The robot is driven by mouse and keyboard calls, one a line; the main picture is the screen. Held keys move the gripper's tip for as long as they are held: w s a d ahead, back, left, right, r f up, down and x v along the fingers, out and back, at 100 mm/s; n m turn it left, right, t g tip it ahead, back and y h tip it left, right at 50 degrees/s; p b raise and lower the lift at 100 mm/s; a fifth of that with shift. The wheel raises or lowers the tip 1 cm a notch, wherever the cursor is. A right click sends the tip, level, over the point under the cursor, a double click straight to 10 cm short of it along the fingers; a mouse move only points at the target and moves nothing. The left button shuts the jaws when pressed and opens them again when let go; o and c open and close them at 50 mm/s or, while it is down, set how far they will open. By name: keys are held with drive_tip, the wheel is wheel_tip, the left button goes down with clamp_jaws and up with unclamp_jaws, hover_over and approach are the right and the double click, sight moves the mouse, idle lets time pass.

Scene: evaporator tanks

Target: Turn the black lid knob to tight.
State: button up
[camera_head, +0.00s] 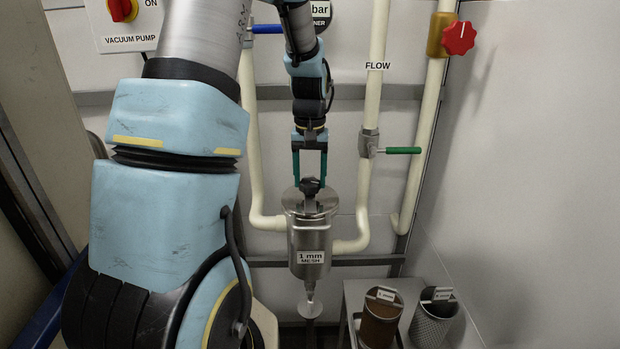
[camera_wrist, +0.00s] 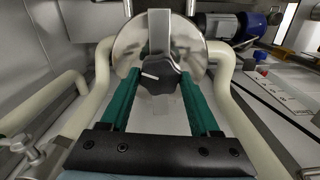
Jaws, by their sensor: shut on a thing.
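The black lid knob (camera_head: 311,187) sits on top of the round steel lid (camera_head: 294,198) of a strainer housing (camera_head: 309,241) labelled "1 mm MESH". In the wrist view the knob (camera_wrist: 160,75) shows a white pointer mark towards the left, and the lid (camera_wrist: 190,45) is behind it with a steel bar across it. My gripper (camera_head: 311,178) points down at the lid from above. Its green fingers (camera_wrist: 160,82) are shut on the knob, one on each side. The fingertips are partly hidden beside the knob.
Cream pipes (camera_head: 367,190) run on both sides of the housing. A green-handled valve (camera_head: 403,150) and a red knob (camera_head: 459,38) are to the right. A blue-handled valve (camera_head: 266,29) is at the upper left. Two mesh baskets (camera_head: 380,318) stand on a low cart.

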sight(310, 182)
drive_tip(key=m, duration=0.3)
drive_tip(key=shift+m, duration=0.4)
drive_tip(key=m, duration=0.3)
drive_tip(key=shift+m+p, duration=0.3)
drive_tip(key=shift+p, duration=0.05)
drive_tip(key=m+p, duration=0.2)
drive_tip(key=m, duration=0.4)
drive_tip(key=shift+m, duration=0.3)
drive_tip(key=o, duration=1.4)
drive_tip(key=shift+c, duration=0.2)
wheel_tip(310, 182, up, 11)
drive_tip(key=b, duration=0.2)
drive_tip(key=shift+f, duration=0.1)
